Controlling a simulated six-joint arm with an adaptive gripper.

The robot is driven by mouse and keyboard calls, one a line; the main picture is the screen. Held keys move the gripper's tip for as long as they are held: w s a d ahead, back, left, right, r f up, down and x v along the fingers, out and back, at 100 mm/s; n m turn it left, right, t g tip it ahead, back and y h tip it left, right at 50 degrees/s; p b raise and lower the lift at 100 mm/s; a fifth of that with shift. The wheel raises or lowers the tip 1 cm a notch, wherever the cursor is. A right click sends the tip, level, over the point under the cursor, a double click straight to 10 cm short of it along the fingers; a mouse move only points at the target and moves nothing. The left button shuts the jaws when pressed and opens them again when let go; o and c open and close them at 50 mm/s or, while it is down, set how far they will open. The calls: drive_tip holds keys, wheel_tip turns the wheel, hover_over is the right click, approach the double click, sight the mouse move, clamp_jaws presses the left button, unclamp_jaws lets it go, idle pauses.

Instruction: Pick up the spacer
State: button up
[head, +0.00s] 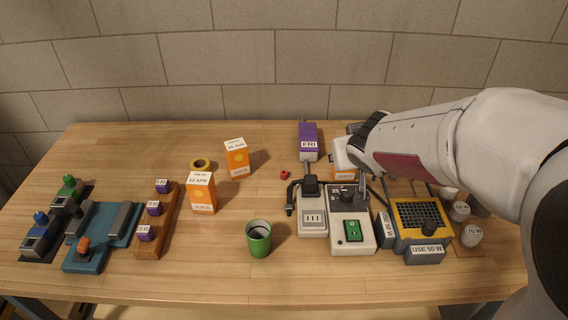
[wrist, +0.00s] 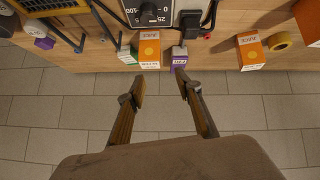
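A small red ring-like piece (head: 285,174) lies on the bench left of the purple FRI box; it may be the spacer, but it is too small to be sure. In the wrist view a small red spot (wrist: 208,36) shows near the black plug. My gripper (wrist: 160,84) is open, with nothing between its fingers. It is near the back edge of the bench, apart from the red piece. In the head view its fingers are largely hidden by my arm.
Orange juice cartons (head: 202,193), a yellow ring (head: 200,164) and a green cup (head: 258,238) stand leftward.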

drive_tip(key=w+a+f+n+y, duration=0.1)
drive_tip(key=w+a+f+y, duration=0.1)
drive_tip(key=w+a+f, duration=0.3)
drive_tip(key=n+y, duration=0.1)
drive_tip(key=y, duration=0.1)
approach(284, 173)
drive_tip(key=r, duration=0.1)
drive_tip(key=s+r, duration=0.1)
drive_tip(key=r, duration=0.1)
drive_tip(key=shift+s+d+g, duration=0.3)
drive_tip(key=shift+d+g, duration=0.05)
drive_tip(key=shift+g, duration=0.05)
drive_tip(key=shift+x, duration=2.95)
drive_tip(key=shift+w+f, duration=0.15)
drive_tip(key=shift+x, duration=2.8)
drive_tip(key=shift+d, duration=0.1)
drive_tip(key=c, duration=0.9)
